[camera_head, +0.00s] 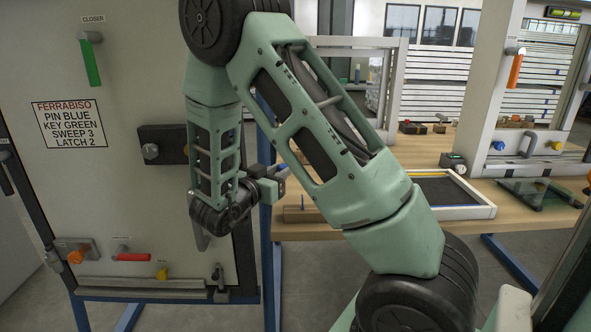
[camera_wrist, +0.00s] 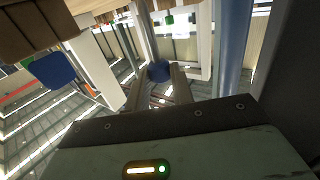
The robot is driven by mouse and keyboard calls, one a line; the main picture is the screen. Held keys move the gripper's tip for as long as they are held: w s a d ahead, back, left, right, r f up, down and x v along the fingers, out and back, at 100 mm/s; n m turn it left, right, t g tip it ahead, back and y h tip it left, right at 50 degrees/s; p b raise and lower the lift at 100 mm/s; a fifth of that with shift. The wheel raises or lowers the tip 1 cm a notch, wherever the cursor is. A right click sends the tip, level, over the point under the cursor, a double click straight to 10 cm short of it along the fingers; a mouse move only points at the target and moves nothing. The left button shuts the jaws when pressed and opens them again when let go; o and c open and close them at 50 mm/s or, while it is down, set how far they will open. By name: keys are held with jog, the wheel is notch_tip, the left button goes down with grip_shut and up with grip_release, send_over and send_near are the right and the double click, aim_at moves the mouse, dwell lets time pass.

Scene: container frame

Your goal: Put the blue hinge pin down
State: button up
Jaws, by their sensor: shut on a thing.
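My gripper (camera_head: 275,181) is beside the edge of the pale door panel, in front of the wooden bench. In the wrist view my gripper (camera_wrist: 160,88) has its two pale fingers closed around the blue hinge pin (camera_wrist: 159,71), whose rounded blue end shows between the fingertips. The rest of the pin is hidden by the fingers.
The pale door panel (camera_head: 120,205) with a printed label (camera_head: 69,124) stands at left. The wooden bench (camera_head: 425,150) bears a white-rimmed tray (camera_head: 470,213) with a dark lining and a glass pane (camera_head: 540,194). A wooden block (camera_head: 300,214) lies at the bench's near left.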

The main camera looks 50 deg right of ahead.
jog(key=d, duration=0.2)
jog(key=shift+w+d, duration=0.15)
jog(key=shift+d, duration=0.25)
jog(key=d, duration=0.4)
jog(key=shift+w+d+f, duration=0.2)
jog(key=shift+w+f, duration=0.05)
jog(key=shift+f, duration=0.5)
jog(key=shift+f+b, duration=0.2)
jog(key=shift+b, duration=0.1)
jog(key=o, duration=1)
jog(key=shift+r, duration=0.15)
